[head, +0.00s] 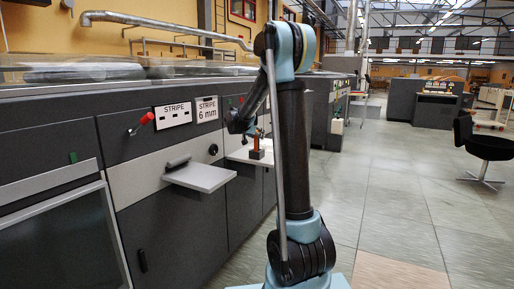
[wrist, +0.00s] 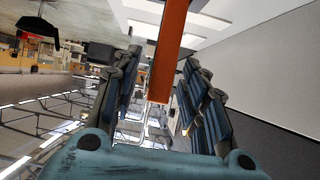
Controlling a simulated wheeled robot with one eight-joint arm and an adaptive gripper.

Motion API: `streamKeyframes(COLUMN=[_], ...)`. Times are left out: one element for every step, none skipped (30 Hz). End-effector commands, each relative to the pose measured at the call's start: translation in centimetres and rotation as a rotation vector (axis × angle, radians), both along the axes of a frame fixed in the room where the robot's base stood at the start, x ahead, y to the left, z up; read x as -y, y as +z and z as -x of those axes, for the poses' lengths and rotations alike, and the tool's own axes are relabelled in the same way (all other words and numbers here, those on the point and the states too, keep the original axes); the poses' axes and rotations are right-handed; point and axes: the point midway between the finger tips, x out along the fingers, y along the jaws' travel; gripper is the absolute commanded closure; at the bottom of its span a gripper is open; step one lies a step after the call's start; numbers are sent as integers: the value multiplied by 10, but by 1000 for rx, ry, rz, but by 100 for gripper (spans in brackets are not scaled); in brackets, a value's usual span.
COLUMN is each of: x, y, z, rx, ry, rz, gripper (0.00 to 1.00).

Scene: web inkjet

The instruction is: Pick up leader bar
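A long orange-brown bar (wrist: 170,50), which looks like the leader bar, runs down from the top edge in the wrist view, and its near end lies between my fingers. My gripper (wrist: 162,58) is open, with one finger on each side of the bar. The bar looks closer to the right finger; I cannot tell whether they touch. In the head view, a small reddish-brown upright piece with a dark block (head: 257,153) stands on a white shelf (head: 238,155). My gripper (head: 243,122) is beside it, partly hidden by my arm.
Dark machine cabinets (head: 60,145) line the left side. The tiled floor on the right is clear up to a black chair (head: 485,145).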

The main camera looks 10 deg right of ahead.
Motion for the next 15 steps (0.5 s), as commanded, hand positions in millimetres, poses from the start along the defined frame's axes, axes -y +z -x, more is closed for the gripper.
streamKeyframes(x=[2,3,3,3,3,3,3,3,3,3,3,3,3,3,3], y=[-2,-2,-3,-3,-3,-3,-3,-3,-2,-2,-2,-2,-2,-2,-2], z=[-3,-3,-4,-3,-3,-3,-3,-3,-3,-3,-3,-3,-3,-3,-3], rx=[0,0,0,0,0,0,0,0,0,0,0,0,0,0,0], ry=[-1,0,0,0,0,0,0,0,0,0,0,0,0,0,0], rz=[0,0,0,0,0,0,0,0,0,0,0,0,0,0,0], gripper=[60,60,60,60,60,60,60,60,69,76,83,92,99,100,100])
